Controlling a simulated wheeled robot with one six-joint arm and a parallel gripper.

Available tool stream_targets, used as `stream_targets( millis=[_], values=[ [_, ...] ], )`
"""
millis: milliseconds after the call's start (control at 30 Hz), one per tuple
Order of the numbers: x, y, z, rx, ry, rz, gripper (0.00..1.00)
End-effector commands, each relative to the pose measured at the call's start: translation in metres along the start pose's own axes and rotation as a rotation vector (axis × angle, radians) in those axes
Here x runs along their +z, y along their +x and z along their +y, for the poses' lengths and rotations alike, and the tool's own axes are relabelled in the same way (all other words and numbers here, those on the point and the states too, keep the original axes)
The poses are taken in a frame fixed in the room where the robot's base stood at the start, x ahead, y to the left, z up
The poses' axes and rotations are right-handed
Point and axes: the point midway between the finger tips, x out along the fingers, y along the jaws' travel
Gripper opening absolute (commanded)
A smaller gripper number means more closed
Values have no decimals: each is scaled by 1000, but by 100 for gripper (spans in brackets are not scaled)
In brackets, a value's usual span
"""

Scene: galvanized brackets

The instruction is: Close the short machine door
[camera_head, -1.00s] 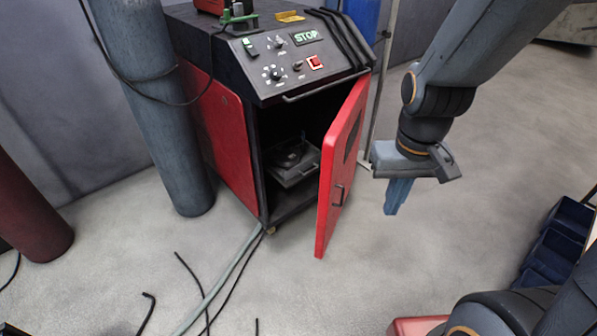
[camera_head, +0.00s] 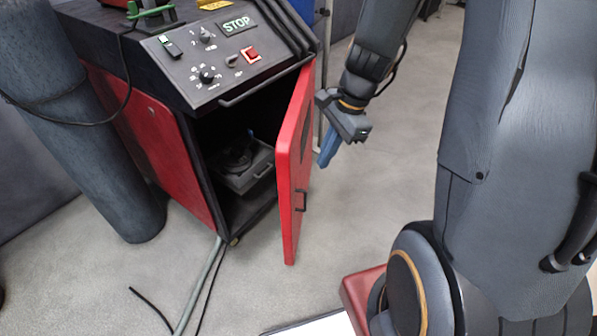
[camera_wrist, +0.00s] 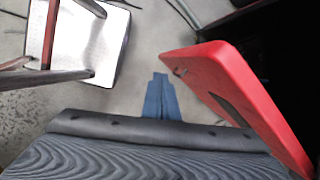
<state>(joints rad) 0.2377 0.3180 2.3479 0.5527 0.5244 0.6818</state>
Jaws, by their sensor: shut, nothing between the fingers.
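The short red machine door (camera_head: 291,170) stands open at the front of the black and red machine (camera_head: 150,165), swung out to the right. Its dark handle (camera_head: 301,200) is on its outer face. Inside the opening is a dark tray (camera_head: 243,168). My gripper (camera_head: 325,158) is just right of the door's outer side, fingers pointing down, shut and empty, with a visible gap to the door. In the wrist view my blue fingers (camera_wrist: 160,97) are together, and the red door (camera_wrist: 235,90) slants close on their right.
Grey gas cylinder (camera_head: 80,130) stands left of the machine. Hose (camera_head: 200,285) and cables lie on the floor before it. A white-topped object (camera_wrist: 90,40) shows in the wrist view. Floor right of the door (camera_head: 400,160) is partly clear.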

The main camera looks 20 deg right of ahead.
Motion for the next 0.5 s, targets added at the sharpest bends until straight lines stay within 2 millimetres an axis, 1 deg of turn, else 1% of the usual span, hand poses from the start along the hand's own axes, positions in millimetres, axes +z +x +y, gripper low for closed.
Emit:
stream_targets(
  millis=[33,100,200,300,367,500],
  values=[
    [-14,9,-10,-19,166,-25,0],
    [-26,16,-21,-43,359,-56,0],
    [-38,21,-31,-64,534,-88,0],
    [-42,27,-36,-72,608,-102,0],
    [-42,32,-37,-73,617,-104,0],
    [-40,52,-38,-70,615,-103,0]
  ],
)
